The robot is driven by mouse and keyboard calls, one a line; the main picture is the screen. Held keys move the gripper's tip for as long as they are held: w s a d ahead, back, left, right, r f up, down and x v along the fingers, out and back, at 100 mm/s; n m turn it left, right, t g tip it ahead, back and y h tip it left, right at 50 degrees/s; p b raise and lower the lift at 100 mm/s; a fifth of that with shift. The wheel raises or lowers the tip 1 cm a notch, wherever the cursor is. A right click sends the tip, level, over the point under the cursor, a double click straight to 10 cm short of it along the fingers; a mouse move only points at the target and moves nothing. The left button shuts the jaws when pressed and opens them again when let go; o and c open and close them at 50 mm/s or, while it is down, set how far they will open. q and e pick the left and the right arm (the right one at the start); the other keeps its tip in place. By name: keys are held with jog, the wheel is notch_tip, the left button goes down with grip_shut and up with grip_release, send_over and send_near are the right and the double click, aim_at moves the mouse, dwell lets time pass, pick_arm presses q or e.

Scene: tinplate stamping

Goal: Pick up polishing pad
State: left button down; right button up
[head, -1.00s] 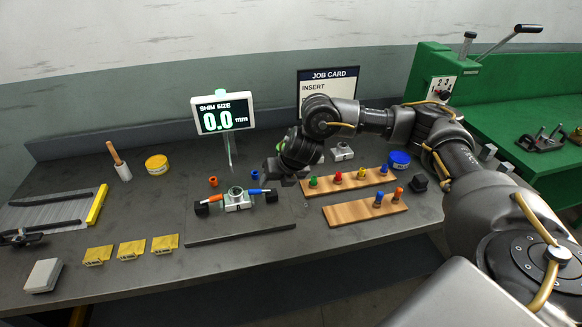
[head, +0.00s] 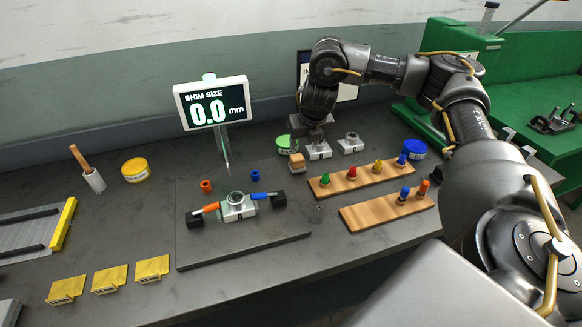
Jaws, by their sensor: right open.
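A small tan block (head: 297,162), which may be the polishing pad, sits on the bench left of the metal fixture blocks. A green tin (head: 284,144) stands just behind it. My right gripper (head: 312,138) points down over the back of the bench, just to the right of the tan block and above a metal block (head: 318,152). It is open and appears empty; its fingertips are small and partly hard to make out. My left gripper is out of the picture.
Two wooden racks (head: 367,214) with coloured plugs lie to the right, with a blue tin (head: 413,149) behind. A clamp fixture (head: 237,208) with orange and blue handles sits on a dark plate below the shim display (head: 212,103). Yellow tags (head: 109,279) lie front left.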

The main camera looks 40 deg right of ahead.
aim_at(298, 158)
jog(key=x, duration=0.4)
jog(key=b+x, duration=0.1)
jog(key=x, duration=0.2)
jog(key=shift+w+a+r, duration=0.1)
jog(key=shift+w+a, duration=0.25)
jog(key=shift+w, duration=0.05)
jog(key=shift+w+f, duration=0.1)
jog(key=shift+f, duration=0.15)
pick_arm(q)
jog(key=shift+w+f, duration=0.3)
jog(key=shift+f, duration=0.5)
pick_arm(e)
jog(key=shift+d, duration=0.1)
jog(key=p+x, duration=0.1)
jog(key=x, duration=0.4)
jog(key=shift+d+f, duration=0.1)
jog(key=shift+d, duration=0.05)
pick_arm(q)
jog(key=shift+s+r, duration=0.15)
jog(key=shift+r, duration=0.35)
pick_arm(e)
jog(key=shift+s, duration=0.25)
jog(key=shift+c, duration=0.3)
jog(key=c, duration=0.7)
